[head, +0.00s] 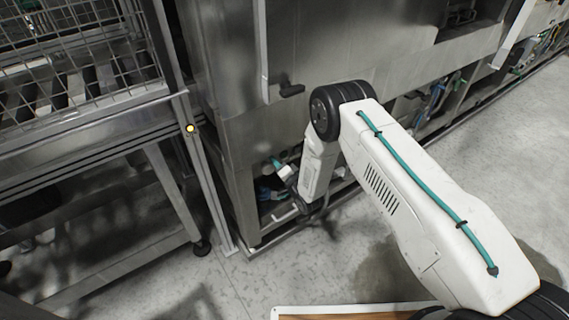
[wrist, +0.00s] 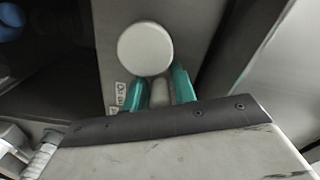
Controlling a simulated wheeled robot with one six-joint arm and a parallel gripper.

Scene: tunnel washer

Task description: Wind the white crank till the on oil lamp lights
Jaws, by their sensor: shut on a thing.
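The white crank (wrist: 145,48) shows in the wrist view as a round white disc with a short pale handle below it, on a grey panel. My gripper (wrist: 160,88) has its two teal fingers on either side of the handle and is shut on it. In the head view my gripper (head: 279,167) is low at the machine's front corner, partly hidden by my arm, and the crank cannot be made out clearly. Small labels (wrist: 120,92) with dark print sit left of the handle; they are too blurred to read. I cannot identify the on oil lamp for sure.
A small yellow light (head: 190,128) glows on the post of the metal frame (head: 150,130) at left. The steel machine (head: 225,90) stands behind my arm. An open bay (wrist: 45,70) lies left of the panel. Grey floor (head: 500,130) is clear at right.

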